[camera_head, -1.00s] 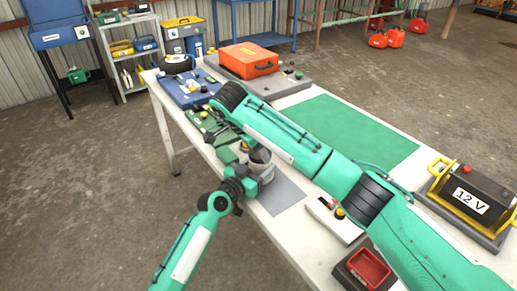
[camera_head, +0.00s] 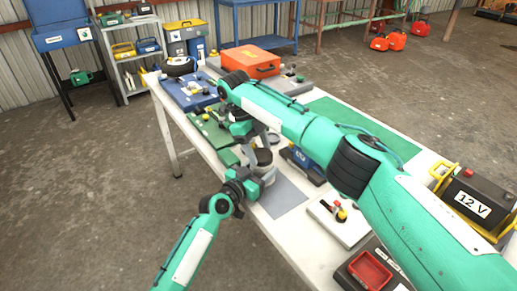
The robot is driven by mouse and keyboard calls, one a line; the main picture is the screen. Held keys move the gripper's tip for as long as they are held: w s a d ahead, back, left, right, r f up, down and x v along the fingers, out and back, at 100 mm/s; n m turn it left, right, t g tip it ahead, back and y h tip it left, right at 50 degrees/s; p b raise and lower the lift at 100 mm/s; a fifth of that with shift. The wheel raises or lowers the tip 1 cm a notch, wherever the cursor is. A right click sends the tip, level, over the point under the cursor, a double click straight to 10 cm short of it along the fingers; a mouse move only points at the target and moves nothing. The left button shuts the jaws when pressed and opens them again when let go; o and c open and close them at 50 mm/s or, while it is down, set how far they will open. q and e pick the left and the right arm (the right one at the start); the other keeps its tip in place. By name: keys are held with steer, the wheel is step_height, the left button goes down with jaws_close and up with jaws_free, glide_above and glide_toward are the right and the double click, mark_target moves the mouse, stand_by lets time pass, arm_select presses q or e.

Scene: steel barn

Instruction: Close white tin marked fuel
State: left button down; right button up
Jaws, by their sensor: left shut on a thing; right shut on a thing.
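My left gripper (camera_head: 256,181) comes in from the left and is shut on the tin's side. My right arm reaches across the table from the right and bends down behind the tin. My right gripper (camera_head: 259,138) is just above and beyond the tin, shut on a small dark round piece (camera_head: 274,138) that looks like the lid. It appears apart from the tin; the fingertips are partly hidden.
A blue device (camera_head: 303,165) stands right of the tin, by a grey mat (camera_head: 283,197). A green board (camera_head: 212,131) and blue board (camera_head: 189,93) lie behind. A white switch box (camera_head: 340,220), red tray (camera_head: 369,269) and 12 V battery (camera_head: 475,198) are to the right.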

steer(key=o, duration=1)
steer(key=shift+o, duration=0.2)
steer(key=shift+r, duration=2.3)
steer(key=shift+c, duration=0.4)
